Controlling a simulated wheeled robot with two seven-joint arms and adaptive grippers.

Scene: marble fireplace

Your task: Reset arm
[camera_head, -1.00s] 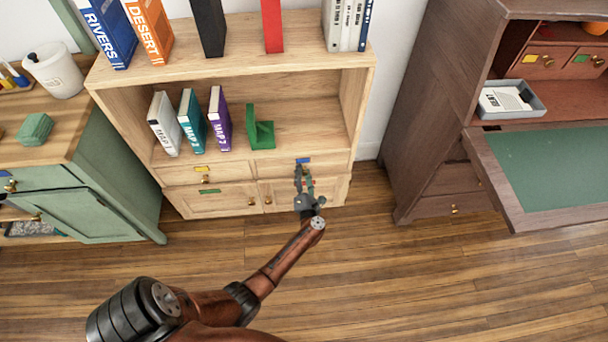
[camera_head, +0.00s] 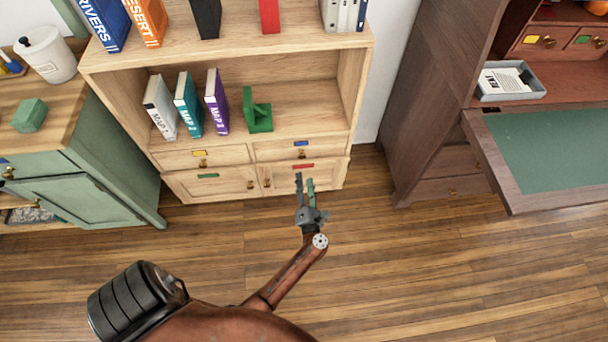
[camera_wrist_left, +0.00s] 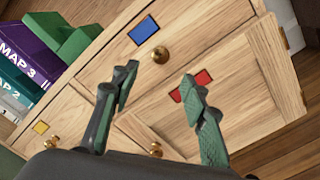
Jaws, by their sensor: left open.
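My left gripper (camera_head: 305,182) is open and empty in front of the lower right part of the light wood bookcase (camera_head: 365,65). Its fingers point toward the doors and stand apart from them as far as I can tell. In the left wrist view the two fingers (camera_wrist_left: 160,90) are spread, with the drawer marked blue (camera_wrist_left: 143,30) and the door marked red (camera_wrist_left: 190,86) behind them. The drawers and doors of the bookcase look closed. My right gripper does not show.
Three map books (camera_head: 188,103) and a green bookend (camera_head: 257,110) stand on the middle shelf. A green cabinet (camera_head: 105,185) is at left. A dark desk with a lowered green-topped leaf (camera_head: 550,150) juts out at right. The wood floor (camera_head: 420,280) is clear.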

